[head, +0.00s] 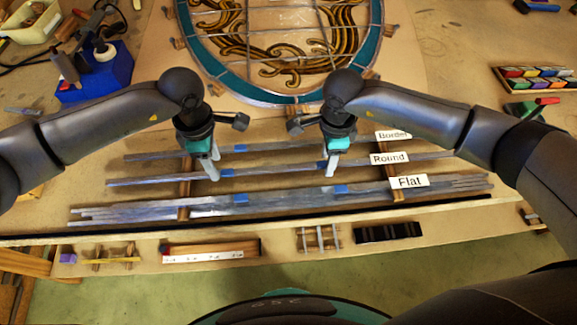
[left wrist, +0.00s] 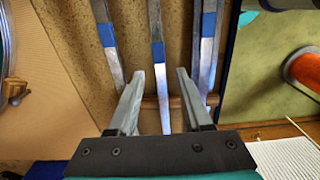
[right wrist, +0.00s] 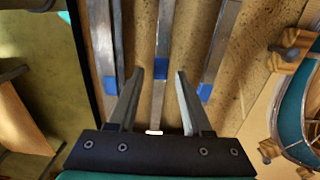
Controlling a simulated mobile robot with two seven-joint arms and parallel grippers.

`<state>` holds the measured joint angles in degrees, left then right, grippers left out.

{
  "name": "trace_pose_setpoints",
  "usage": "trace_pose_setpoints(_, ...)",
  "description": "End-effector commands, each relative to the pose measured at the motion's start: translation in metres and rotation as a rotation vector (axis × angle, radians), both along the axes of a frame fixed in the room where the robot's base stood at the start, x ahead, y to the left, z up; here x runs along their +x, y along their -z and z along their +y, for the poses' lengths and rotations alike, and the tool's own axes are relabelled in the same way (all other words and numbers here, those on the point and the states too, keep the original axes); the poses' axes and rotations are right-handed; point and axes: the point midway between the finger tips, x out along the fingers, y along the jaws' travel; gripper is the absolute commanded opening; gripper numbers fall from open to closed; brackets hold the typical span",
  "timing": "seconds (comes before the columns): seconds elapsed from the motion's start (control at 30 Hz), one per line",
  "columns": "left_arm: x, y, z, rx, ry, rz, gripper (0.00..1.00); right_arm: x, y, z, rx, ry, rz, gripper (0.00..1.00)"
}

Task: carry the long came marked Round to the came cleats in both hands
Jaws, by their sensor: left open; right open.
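The came marked Round (head: 270,169) is a long grey strip with a blue band, lying across two wooden crossbars between the Border and Flat cames. Its white label (head: 390,158) reads Round. My left gripper (head: 212,166) is open above its left part. In the left wrist view the middle came (left wrist: 160,100) runs between the open fingers (left wrist: 160,74). My right gripper (head: 327,163) is open above the middle to right part. I cannot tell which fittings are the came cleats.
The Border came (head: 265,146) lies behind and the bundle of Flat cames (head: 290,196) in front, both close by. A round stained-glass panel (head: 372,45) lies behind. Small wooden racks (head: 318,238) and a dark block (head: 388,232) line the front edge. A blue holder (head: 95,75) stands left.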

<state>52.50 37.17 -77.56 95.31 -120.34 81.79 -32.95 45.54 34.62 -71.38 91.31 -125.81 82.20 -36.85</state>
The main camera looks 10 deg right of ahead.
Motion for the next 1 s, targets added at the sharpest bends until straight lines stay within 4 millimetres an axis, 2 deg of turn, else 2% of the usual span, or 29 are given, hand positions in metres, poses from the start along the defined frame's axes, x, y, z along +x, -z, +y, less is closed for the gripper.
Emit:
trace_pose_setpoints(0.03,0.002,-0.013,0.0,-0.001,0.001,-0.006,0.5,0.0,0.0,0.0,0.0,0.0,0.0,0.5)
trace_pose_setpoints(0.2,0.002,-0.05,0.0,0.0,0.0,-0.005,0.5,0.0,0.0,0.0,0.0,0.0,0.0,0.5)
trace_pose_setpoints(0.4,0.001,-0.082,0.0,0.0,0.0,-0.003,0.5,0.0,0.0,0.0,0.0,0.0,0.0,0.5)
trace_pose_setpoints(0.57,0.0,-0.093,0.001,0.001,0.0,0.0,0.5,0.0,-0.002,0.0,0.001,0.0,-0.001,0.5)
trace_pose_setpoints(0.67,0.0,-0.095,0.001,0.001,-0.001,0.0,0.5,0.001,-0.011,0.0,0.001,0.0,-0.001,0.5)
trace_pose_setpoints(1.0,0.0,-0.094,0.001,0.001,-0.001,0.0,0.5,0.001,-0.08,0.0,0.001,-0.001,-0.005,0.5)
